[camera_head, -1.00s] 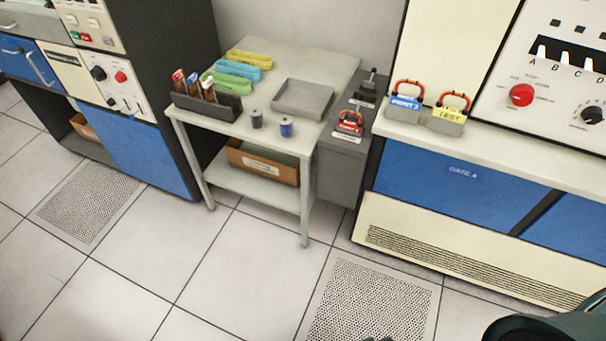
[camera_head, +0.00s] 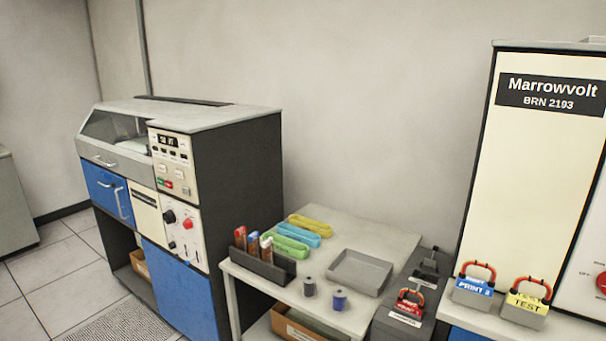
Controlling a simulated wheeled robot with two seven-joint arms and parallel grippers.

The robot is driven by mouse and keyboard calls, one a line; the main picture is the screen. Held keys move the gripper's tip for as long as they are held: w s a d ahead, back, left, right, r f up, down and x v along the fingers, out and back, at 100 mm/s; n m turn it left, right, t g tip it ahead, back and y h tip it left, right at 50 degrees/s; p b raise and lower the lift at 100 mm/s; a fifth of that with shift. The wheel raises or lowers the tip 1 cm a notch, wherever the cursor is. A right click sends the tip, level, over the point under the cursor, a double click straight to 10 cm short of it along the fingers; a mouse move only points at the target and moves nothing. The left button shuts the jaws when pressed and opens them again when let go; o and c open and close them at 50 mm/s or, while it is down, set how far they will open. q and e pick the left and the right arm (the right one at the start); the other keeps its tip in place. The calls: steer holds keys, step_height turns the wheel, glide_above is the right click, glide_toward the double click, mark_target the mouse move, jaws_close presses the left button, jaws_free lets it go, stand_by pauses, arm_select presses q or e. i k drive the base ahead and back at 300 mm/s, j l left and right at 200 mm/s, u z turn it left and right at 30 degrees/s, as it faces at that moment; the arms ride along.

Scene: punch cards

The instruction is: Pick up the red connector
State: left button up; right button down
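A blue connector labelled PRINT 2 (camera_head: 473,286) and a yellow connector labelled TEST (camera_head: 526,304) stand in grey holders to the right; both have red handle loops. Neither of my grippers is in view.
The side table (camera_head: 385,239) holds a grey tray (camera_head: 359,271), a dark rack (camera_head: 264,266) of tubes, two spools and several coloured bands. A card machine (camera_head: 215,200) stands at left. A tall cream cabinet (camera_head: 530,170) rises at right. Open floor shows at far left.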

mark_target(410, 309)
steer(key=i+j+z, duration=0.15)
steer(key=j, duration=0.25)
steer(key=i+j+z, duration=0.15)
steer(key=j, duration=0.3)
steer(key=i+j+z, duration=0.1)
steer(key=j, duration=0.35)
steer(key=i+j+z, duration=0.15)
steer(key=j, duration=0.35)
steer(key=i+j+z, duration=0.15)
steer(key=j, duration=0.35)
